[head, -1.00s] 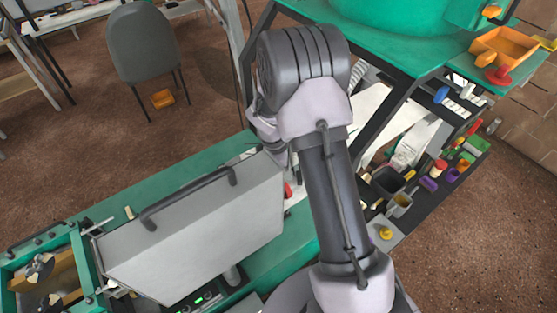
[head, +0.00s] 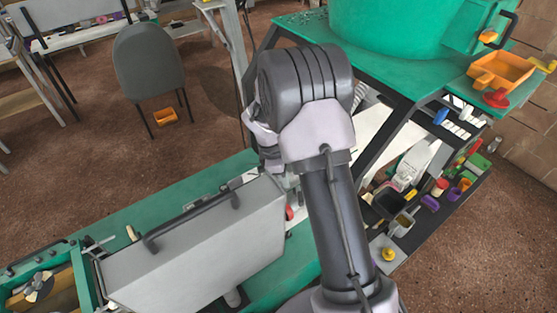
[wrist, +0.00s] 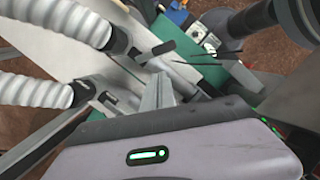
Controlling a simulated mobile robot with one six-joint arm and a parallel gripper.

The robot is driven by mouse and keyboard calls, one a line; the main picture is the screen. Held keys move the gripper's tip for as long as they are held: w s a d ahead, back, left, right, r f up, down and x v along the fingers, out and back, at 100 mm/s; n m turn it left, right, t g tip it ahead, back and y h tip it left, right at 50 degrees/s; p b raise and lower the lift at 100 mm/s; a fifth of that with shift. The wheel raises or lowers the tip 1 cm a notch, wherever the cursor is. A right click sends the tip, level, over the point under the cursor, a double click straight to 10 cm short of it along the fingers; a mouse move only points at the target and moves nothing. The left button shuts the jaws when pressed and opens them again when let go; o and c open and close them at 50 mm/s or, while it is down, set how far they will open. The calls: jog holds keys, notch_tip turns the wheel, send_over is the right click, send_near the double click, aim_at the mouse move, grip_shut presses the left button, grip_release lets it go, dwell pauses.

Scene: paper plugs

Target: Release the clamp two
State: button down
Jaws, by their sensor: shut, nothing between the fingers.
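My gripper (wrist: 157,92) shows in the wrist view with its grey fingers together and nothing between them. In the head view my arm hides its fingertips. A dark-handled metal lever (wrist: 154,53) lies just beyond the fingertips in the wrist view, apart from them as far as I can see. It may be part of a clamp, but I cannot tell whether it is clamp two. In the head view, a metal clamp-like fitting (head: 40,287) sits in the green frame at the lower left.
A grey box-shaped cover (head: 200,245) with a dark handle stands on the green bench (head: 175,195). Pale ribbed hoses (wrist: 45,35) run close on the left in the wrist view. A green machine table (head: 310,25) stands at upper right, above a shelf of bottles.

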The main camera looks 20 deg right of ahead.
jog(key=p+v, duration=0.1)
jog(key=v, duration=1.1)
jog(key=shift+a+r, duration=0.15)
jog(key=shift+r, duration=0.25)
jog(key=shift+s, duration=0.1)
